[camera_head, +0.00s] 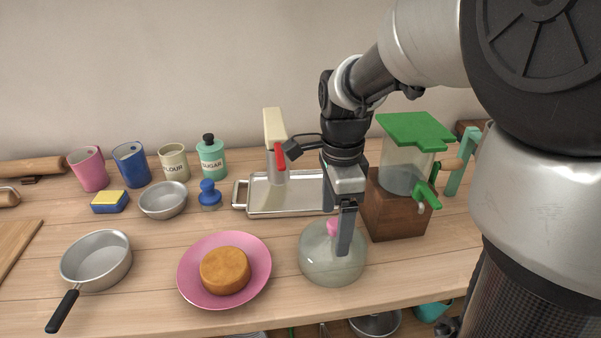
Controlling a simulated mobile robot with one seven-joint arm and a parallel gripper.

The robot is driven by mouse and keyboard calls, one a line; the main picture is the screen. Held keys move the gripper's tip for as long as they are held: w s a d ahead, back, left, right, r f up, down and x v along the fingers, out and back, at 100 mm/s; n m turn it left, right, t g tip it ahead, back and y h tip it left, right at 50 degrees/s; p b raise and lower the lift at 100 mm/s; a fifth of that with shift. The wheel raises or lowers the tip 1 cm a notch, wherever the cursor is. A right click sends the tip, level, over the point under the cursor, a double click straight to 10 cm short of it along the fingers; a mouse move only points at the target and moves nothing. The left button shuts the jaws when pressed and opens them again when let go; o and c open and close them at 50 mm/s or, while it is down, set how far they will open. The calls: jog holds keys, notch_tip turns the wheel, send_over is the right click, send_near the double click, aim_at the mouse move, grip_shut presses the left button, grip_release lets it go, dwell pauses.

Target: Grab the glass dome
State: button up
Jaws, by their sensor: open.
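The glass dome (318,262) is a clear, rounded cover with a pink knob (332,228) on top. It stands on the wooden counter near the front edge, right of the pink plate. My gripper (345,245) points down over the dome, with its fingers at the height of the knob and overlapping the dome in the picture. It is open. The near finger hides part of the knob and of the dome's right side, and I cannot tell whether the fingers touch the dome.
A pink plate (255,287) with a round cake (225,270) stands left of the dome. A wooden block with a green-topped container (405,165) stands close behind it on the right. A metal tray (285,198) lies behind. A pan (97,262) sits at far left.

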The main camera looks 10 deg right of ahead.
jog(key=shift+f, duration=0.55)
